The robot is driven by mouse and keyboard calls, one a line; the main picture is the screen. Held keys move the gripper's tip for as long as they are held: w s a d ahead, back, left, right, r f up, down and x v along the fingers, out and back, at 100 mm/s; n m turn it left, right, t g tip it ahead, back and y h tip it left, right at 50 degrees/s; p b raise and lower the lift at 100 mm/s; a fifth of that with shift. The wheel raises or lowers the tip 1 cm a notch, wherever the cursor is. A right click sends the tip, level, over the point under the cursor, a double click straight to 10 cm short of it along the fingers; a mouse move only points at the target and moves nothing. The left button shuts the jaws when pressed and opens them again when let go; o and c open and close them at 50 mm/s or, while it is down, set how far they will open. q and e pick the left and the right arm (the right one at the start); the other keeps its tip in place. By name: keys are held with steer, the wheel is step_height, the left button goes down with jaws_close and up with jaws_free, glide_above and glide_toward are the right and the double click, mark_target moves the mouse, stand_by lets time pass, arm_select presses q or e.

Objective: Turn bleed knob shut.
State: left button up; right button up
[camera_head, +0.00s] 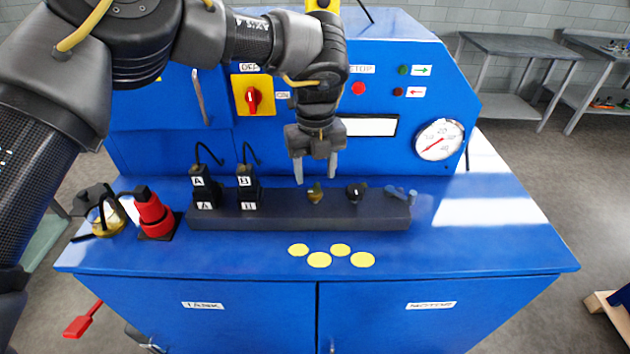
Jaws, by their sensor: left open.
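A long black block (290,218) lies on the blue bench top. On its right half stand a small brass-coloured knob (315,195) and a small black knob (356,192). No readable label tells which of the two is the bleed knob. My left gripper (316,178) points down with its two fingers spread and nothing between them. Its fingertips show just above and behind the brass knob; I cannot tell the exact gap. My right gripper is not in view.
Plugs A (203,187) and B (248,187) stand on the block's left half. A grey-blue fitting (400,194) sits at its right end. A red bottle-like part (153,214) stands left. A gauge (439,139) is on the panel. Flat yellow discs (319,260) lie in front.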

mark_target(315, 191)
arm_select(q)
step_height(315, 191, down, 4)
steer(key=shift+a+r+p, duration=0.1)
steer(key=shift+r+p, duration=0.05)
steer(key=shift+p, duration=0.4)
steer(key=shift+f, duration=0.55)
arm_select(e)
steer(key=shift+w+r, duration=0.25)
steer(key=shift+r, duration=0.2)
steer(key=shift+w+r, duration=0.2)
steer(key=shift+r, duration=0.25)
arm_select(q)
steer(key=c, duration=1)
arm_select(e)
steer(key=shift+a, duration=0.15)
